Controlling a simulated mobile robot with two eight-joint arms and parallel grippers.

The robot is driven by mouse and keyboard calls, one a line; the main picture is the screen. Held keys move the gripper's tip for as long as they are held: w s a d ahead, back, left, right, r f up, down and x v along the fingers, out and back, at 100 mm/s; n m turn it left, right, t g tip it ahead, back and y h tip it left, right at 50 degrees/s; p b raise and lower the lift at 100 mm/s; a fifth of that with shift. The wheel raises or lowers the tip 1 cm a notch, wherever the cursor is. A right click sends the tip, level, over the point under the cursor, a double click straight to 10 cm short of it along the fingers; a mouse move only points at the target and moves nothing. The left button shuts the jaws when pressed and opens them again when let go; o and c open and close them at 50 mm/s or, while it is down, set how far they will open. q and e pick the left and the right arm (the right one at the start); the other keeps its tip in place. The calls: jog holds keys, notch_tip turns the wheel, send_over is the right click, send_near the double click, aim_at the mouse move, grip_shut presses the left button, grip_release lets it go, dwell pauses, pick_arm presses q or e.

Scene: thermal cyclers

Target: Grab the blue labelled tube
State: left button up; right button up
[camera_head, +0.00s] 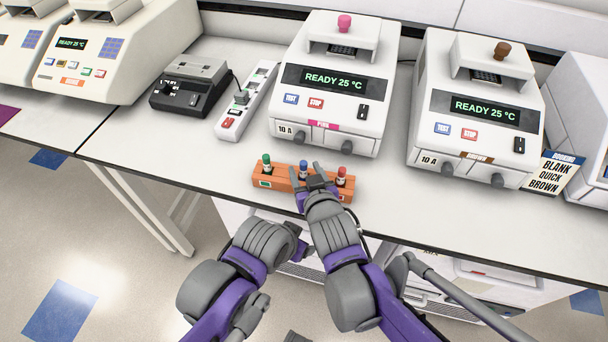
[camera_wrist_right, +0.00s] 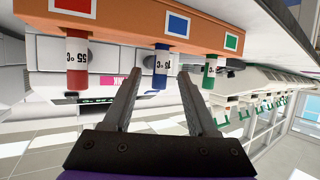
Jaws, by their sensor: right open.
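The blue-capped tube (camera_head: 303,168) stands in the middle of an orange rack (camera_head: 279,184) near the bench's front edge. My right gripper (camera_head: 306,172) is open at the rack. In the right wrist view, which is upside down, the blue tube (camera_wrist_right: 162,66) lines up between the two open fingertips (camera_wrist_right: 159,76); I cannot tell whether either finger touches it. A green-capped tube (camera_head: 267,163) stands left and a red-capped tube (camera_head: 342,177) right of it in the head view. My left arm is folded low in the head view; its jaws cannot be made out.
A pink-knobbed cycler (camera_head: 330,92) stands behind the rack and a brown-knobbed cycler (camera_head: 475,118) to its right. A power strip (camera_head: 246,100) and a small black-and-grey device (camera_head: 189,88) stand left of them. The bench (camera_head: 180,140) left of the rack is clear.

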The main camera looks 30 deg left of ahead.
jog(key=shift+x, duration=2.7)
jog(key=shift+r, duration=0.1)
grip_shut()
